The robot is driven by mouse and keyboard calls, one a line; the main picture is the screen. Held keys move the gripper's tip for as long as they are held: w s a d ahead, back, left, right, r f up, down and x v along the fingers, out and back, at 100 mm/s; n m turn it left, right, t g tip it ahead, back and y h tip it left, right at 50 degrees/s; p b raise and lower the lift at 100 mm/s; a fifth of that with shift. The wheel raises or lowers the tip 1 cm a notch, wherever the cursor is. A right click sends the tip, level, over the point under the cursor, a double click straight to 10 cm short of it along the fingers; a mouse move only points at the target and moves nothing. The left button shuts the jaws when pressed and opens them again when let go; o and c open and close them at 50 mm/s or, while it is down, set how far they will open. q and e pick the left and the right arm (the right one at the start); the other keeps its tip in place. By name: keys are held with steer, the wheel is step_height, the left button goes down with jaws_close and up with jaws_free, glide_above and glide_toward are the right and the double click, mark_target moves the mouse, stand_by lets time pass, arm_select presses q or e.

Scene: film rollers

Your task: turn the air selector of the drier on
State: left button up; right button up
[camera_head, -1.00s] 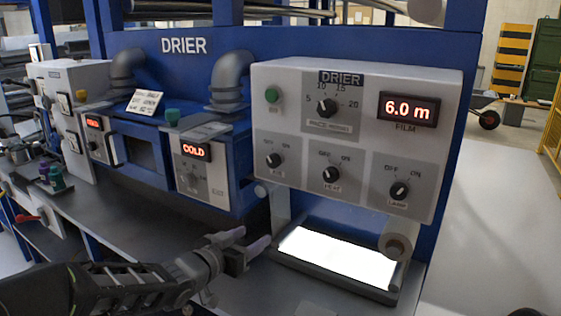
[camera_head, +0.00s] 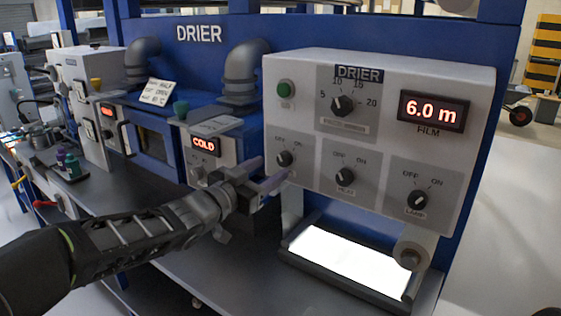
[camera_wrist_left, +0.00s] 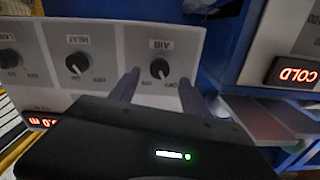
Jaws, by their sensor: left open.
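The drier's control box (camera_head: 475,85) is white with several black knobs. The air selector (camera_head: 285,158) is the leftmost lower knob, with OFF and ON marks above it. It also shows upside down in the left wrist view (camera_wrist_left: 159,68), labelled AIR, near the fingertips. My left gripper (camera_head: 268,174) is open and empty, its fingers just in front of and slightly left of and below the air selector. In the wrist view the two fingers (camera_wrist_left: 160,88) stand on either side of the knob's lower part; contact cannot be told. My right gripper is not in view.
The heat selector (camera_head: 345,176) and lamp selector (camera_head: 417,200) sit to the right. A green button (camera_head: 285,89) and a timer knob (camera_head: 343,104) are above. A lit panel (camera_head: 350,261) lies below.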

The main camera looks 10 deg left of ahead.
mark_target(282, 161)
arm_select(q)
steer(key=x, duration=0.5)
steer(key=shift+w+p, duration=0.2)
steer(key=shift+p, duration=0.15)
jaws_close()
